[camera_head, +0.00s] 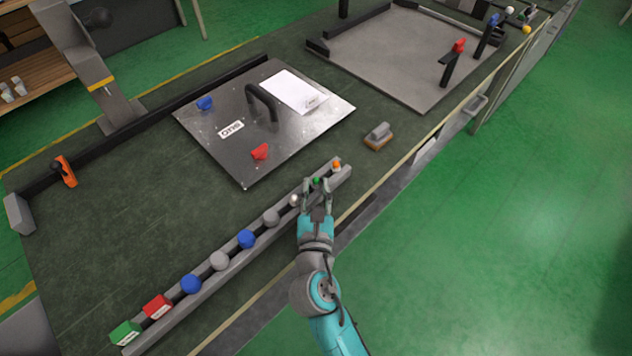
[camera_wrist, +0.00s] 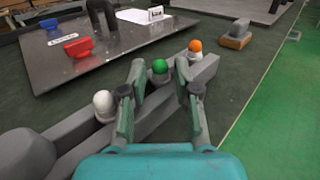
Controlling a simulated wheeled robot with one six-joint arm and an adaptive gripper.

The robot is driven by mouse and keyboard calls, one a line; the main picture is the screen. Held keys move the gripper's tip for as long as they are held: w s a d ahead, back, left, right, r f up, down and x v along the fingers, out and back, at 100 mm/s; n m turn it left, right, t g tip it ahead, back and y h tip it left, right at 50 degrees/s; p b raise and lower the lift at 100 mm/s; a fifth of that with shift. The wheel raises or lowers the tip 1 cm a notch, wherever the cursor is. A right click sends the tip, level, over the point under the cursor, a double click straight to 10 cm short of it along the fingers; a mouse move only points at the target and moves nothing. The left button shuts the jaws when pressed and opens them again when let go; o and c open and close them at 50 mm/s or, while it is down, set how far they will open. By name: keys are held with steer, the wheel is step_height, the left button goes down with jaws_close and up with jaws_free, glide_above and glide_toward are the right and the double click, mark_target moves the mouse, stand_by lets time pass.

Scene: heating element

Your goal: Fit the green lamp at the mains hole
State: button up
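The green lamp (camera_head: 317,182) sits in the grey rail (camera_head: 207,275) near its far right end, between a white lamp (camera_head: 294,200) and an orange lamp (camera_head: 337,164). In the wrist view the green lamp (camera_wrist: 159,68) stands upright between the fingertips of my gripper (camera_wrist: 158,85). My gripper (camera_head: 317,188) is open, with one finger on each side of the lamp and a visible gap to it. The metal plate (camera_head: 195,135) lies on the table beyond the rail, with a blue piece, a red piece and a black handle on it. I cannot make out which hole is the mains hole.
The rail also holds blue and grey knobs (camera_head: 246,238), a red block (camera_head: 157,306) and a green block (camera_head: 125,333). A wood-based grey block (camera_head: 379,136) stands right of the plate.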

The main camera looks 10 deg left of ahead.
steer(key=shift+w+a, duration=0.15)
steer(key=shift+w, duration=1)
steer(key=c, duration=0.5)
steer(key=shift+o, duration=0.2)
steer(key=shift+r, duration=0.1)
